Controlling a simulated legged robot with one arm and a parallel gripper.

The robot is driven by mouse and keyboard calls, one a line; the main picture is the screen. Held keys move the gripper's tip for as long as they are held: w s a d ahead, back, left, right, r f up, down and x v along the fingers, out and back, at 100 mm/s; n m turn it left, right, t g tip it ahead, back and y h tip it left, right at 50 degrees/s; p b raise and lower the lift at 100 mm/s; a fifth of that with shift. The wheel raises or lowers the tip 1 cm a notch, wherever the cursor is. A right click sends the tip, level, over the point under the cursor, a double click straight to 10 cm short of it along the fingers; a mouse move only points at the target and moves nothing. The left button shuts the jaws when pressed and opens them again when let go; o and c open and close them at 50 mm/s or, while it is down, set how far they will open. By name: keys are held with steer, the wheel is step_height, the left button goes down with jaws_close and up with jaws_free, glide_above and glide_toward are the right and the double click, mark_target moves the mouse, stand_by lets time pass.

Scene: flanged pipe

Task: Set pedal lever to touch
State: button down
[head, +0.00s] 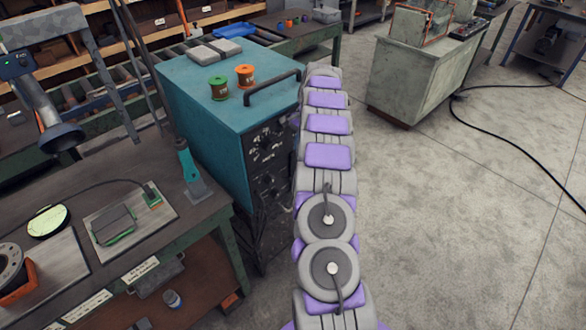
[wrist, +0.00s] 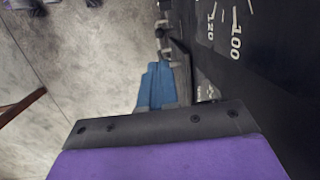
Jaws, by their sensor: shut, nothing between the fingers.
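The teal welder-like cabinet (head: 215,105) has a black front panel (head: 268,150) with dials, partly hidden by my arm in the head view. In the wrist view the dark panel (wrist: 225,75) fills the right side, with white dial marks 100 and 120. Small metal levers (wrist: 160,32) stick out from it at the top centre. I cannot read a "touch" label or tell which lever is the pedal one. My gripper (wrist: 163,68), with blue and grey fingers, is shut and empty, close beside the panel and just below the levers in the picture. It is hidden in the head view.
A workbench (head: 95,175) with tools stands left of the cabinet. Orange and green spools (head: 245,76) and a handle (head: 272,88) are on the cabinet top. A grey cabinet (head: 410,75) stands at the back right. The concrete floor (head: 470,220) on the right is mostly clear.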

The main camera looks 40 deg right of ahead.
mark_target(288, 179)
steer(key=shift+d+f, duration=0.1)
steer(key=shift+d, duration=0.15)
steer(key=f+b, duration=0.1)
steer(key=f, duration=0.3)
steer(key=a+f+b, duration=0.1)
steer(key=f, duration=0.4)
steer(key=w+a+f+b, duration=0.1)
steer(key=f, duration=0.3)
steer(key=shift+w+a+f+b, duration=0.1)
steer(key=shift+a+f+b, duration=0.15)
steer(key=shift+f+b, duration=0.15)
